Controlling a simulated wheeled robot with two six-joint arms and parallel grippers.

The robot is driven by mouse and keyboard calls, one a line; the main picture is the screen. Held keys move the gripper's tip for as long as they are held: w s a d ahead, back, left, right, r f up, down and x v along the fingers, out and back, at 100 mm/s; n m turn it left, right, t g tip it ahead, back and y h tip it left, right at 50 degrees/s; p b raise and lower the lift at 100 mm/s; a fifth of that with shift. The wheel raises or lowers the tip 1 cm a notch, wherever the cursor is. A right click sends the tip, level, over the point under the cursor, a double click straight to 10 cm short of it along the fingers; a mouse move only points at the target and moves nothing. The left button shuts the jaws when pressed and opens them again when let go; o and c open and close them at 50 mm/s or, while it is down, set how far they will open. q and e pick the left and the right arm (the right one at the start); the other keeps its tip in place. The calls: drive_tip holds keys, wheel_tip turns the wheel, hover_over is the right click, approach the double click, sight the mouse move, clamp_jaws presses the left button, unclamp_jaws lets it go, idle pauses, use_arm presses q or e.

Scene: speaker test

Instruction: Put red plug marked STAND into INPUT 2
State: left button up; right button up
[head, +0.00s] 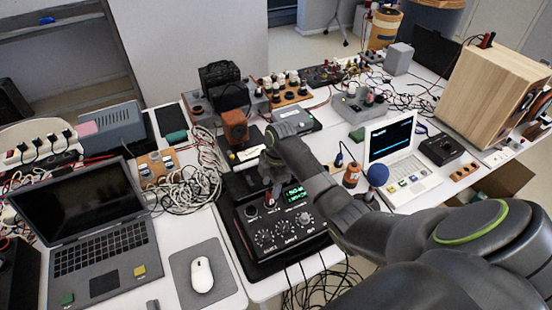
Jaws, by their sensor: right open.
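A black control box (290,255) with a green display and several white-marked dials stands at the table's front edge in the middle of the head view. My right gripper (271,190) points down over the box's back left part, beside the display. Its fingers are small and dark here, and I see nothing clearly held. A small red spot (269,199) shows just below the fingertips. It may be the red plug, but I cannot read STAND on it. I cannot make out which socket is INPUT 2. My left gripper is not in view.
A laptop (100,242) and a white mouse (201,275) lie left of the box. Tangled pale cables (192,180) are behind the mouse. A small white computer (399,160) and a wooden cabinet (490,100) stand to the right. My right arm covers the right foreground.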

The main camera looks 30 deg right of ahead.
wheel_tip(320, 180, up, 13)
drive_tip(key=d+p, duration=0.2)
drive_tip(key=shift+r, duration=0.15)
